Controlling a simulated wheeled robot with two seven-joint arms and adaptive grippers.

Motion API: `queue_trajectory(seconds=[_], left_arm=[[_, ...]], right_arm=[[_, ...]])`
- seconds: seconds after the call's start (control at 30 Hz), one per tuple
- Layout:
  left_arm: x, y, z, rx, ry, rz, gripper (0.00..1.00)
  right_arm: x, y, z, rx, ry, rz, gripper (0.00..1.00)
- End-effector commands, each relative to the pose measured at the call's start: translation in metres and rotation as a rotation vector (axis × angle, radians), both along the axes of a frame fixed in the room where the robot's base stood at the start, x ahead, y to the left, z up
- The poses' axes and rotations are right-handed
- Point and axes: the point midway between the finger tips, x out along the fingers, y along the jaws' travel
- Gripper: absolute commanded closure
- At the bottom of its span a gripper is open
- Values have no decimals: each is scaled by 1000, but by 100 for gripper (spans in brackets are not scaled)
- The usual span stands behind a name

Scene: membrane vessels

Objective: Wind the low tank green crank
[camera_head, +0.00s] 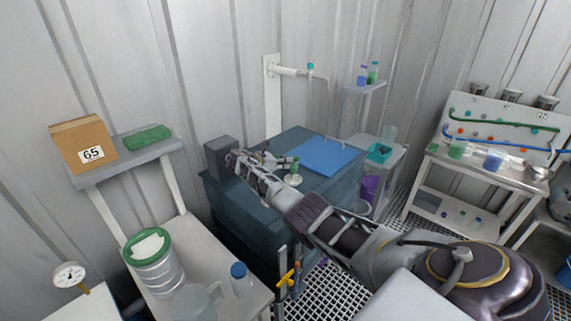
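The low tank (240,219) is a dark teal box in the middle of the view. A small crank with a green upright handle (295,165) and a pale round base (293,180) sits on its top. My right arm reaches in from the lower right across the tank. My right gripper (279,161) is over the tank top, just left of the green handle, its fingers towards it. The fingers are too small to tell whether they are open or touch the handle. My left gripper is not in view.
A blue sheet (323,155) lies on the tank top, right of the crank. A grey block (221,155) stands at its left end. A yellow valve handle (286,279) is at the tank's front. A table with a green-rimmed drum (152,262) stands at front left.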

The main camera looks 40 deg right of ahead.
Motion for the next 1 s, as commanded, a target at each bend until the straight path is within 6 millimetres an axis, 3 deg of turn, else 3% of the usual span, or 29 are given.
queue_trajectory(seconds=[1.0], left_arm=[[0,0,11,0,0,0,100]], right_arm=[[-2,-11,0,0,0,-1,100]])
